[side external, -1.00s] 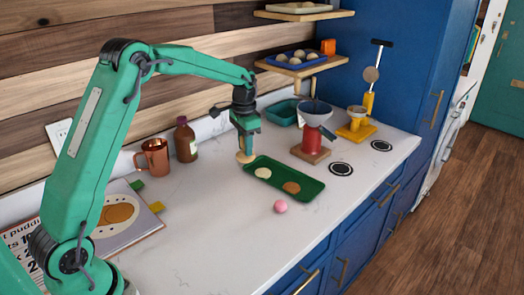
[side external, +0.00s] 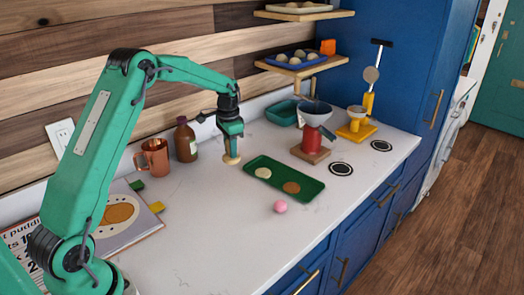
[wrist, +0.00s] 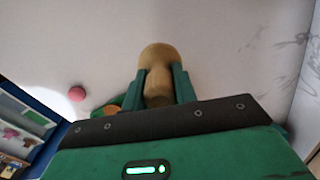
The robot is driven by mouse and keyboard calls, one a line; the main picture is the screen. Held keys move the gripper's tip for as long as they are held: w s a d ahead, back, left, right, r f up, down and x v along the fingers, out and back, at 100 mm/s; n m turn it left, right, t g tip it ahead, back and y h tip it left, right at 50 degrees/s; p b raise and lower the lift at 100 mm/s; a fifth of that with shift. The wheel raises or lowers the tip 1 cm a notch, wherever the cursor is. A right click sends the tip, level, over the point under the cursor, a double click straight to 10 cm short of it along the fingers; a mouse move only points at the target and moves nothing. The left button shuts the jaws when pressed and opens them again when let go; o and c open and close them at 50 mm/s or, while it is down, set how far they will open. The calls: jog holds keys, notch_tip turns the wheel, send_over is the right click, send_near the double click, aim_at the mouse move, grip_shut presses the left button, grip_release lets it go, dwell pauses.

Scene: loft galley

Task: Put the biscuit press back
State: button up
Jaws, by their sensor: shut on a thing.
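The biscuit press (side external: 232,160) is a small pale wooden stamp with a round foot. My gripper (side external: 231,149) is shut on it and holds it upright, just left of the green tray. In the wrist view the press (wrist: 158,58) sits between my two green fingers (wrist: 158,84), round end outward. I cannot tell whether its foot touches the counter. The green tray (side external: 308,193) holds a pale biscuit (side external: 263,173) and a browner biscuit (side external: 291,188).
A pink ball (side external: 280,206) lies in front of the tray. A brown bottle (side external: 186,140) and copper mug (side external: 153,157) stand left of the gripper.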

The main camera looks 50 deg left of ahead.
jog(key=a, duration=0.1)
jog(key=a+f, duration=0.2)
jog(key=a, duration=0.1)
jog(key=shift+w+a+f, duration=0.1)
jog(key=shift+w+f, duration=0.15)
jog(key=shift+w, duration=0.05)
jog(key=shift+f, duration=2)
jog(key=shift+f, duration=0.1)
jog(key=o, duration=0.9)
notch_tip(320, 180, up, 12)
jog(key=shift+r, duration=0.1)
